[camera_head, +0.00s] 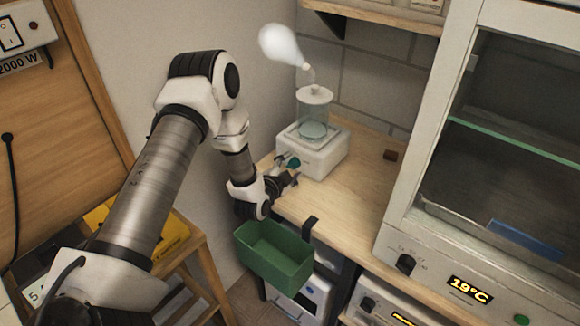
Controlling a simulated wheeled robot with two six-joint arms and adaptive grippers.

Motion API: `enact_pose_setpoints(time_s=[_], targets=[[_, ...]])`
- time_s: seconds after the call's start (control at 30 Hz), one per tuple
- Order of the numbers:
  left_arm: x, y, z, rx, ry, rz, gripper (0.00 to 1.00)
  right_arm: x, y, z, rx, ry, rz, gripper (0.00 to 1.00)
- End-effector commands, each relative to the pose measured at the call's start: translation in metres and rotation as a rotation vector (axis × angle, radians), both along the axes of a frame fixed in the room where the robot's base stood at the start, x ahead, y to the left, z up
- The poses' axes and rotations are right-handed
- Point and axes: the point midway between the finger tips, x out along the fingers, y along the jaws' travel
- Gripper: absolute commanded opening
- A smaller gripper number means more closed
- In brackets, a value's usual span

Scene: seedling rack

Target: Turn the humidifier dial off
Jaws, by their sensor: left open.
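The humidifier (323,152) stands on the wooden bench, a white base with a clear tank on top. A pale puff of mist (281,43) hangs above its nozzle. A teal dial (293,163) sits on the front face of the base, toward its left side. My left gripper (289,181) is open just in front of and below the dial, its fingers pointing toward the base. I cannot tell whether a finger touches the dial. The dial's exact setting is too small to read. My right gripper is not in view.
A green bin (272,256) hangs at the bench's front edge below my left gripper. A glass-fronted cabinet (408,215) with a 19°C display stands at the right. The wall is close behind the humidifier. A wooden stool (205,262) stands at lower left.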

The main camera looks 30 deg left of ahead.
Motion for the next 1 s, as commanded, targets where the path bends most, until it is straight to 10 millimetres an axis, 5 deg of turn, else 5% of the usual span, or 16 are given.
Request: enact_pose_setpoints(time_s=[0.17, 0.3, 0.33, 1.0], targets=[[-0.0002, -0.0001, -0.0003, -0.001, 0.001, 0.000, 0.55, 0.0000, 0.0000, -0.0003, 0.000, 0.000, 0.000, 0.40], [-0.0003, -0.0001, -0.0002, -0.001, 0.000, 0.000, 0.05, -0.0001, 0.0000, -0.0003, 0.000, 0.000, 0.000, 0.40], [-0.0002, -0.0001, -0.0002, -0.001, 0.000, 0.000, 0.00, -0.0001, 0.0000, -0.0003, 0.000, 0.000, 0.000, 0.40], [0.0003, 0.0018, 0.0014, -0.170, 0.010, 0.001, 0.00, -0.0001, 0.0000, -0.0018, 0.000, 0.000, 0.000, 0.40]])
